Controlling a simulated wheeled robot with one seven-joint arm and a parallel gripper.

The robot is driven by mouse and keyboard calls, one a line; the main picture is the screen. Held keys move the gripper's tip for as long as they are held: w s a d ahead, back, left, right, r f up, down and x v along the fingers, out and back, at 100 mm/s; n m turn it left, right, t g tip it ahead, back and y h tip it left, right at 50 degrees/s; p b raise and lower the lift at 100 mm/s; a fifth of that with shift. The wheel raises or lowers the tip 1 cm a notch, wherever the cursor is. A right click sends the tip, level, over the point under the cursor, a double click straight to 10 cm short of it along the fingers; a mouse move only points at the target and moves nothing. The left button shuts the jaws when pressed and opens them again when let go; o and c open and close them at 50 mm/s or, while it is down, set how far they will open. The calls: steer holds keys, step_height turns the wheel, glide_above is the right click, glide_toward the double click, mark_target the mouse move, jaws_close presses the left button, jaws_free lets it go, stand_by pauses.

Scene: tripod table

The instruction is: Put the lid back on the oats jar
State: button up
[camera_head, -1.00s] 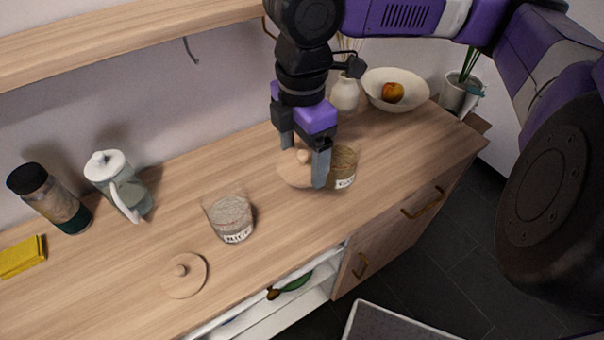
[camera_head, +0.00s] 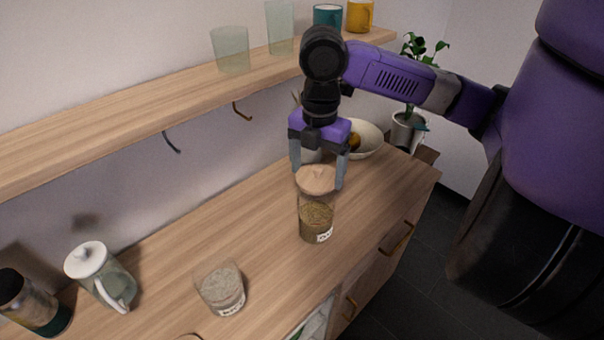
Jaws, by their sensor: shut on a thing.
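The oats jar (camera_head: 316,224) is a clear glass jar of tan grain with a white label, upright on the wooden counter. Its round wooden lid (camera_head: 316,183), with a small knob, lines up with the jar's mouth in the picture. I cannot tell whether it rests on the rim or is held just above it. My gripper (camera_head: 318,179) points down over the jar, shut on the lid with one finger at each side of its edge.
A rice jar (camera_head: 221,290) stands open to the left on the counter (camera_head: 262,235). A white-lidded pitcher (camera_head: 100,277) and a dark-capped bottle (camera_head: 33,303) are farther left. A bowl (camera_head: 366,141) stands behind my gripper. A shelf (camera_head: 190,93) with glasses and mugs overhangs the back.

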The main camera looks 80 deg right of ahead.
mark_target(317, 188)
steer(key=shift+d+f+n, duration=0.1)
steer(key=shift+d+n, duration=0.25)
steer(key=shift+n, duration=0.55)
steer(key=shift+f+n, duration=0.1)
steer(key=shift+n, duration=0.3)
steer(key=shift+f+b, duration=2.6)
steer(key=shift+f, duration=0.55)
steer(key=shift+f, duration=0.15)
steer(key=o, duration=1.3)
steer(key=shift+c, duration=0.2)
steer(key=shift+r+p, duration=2.6)
steer(key=shift+r, duration=0.95)
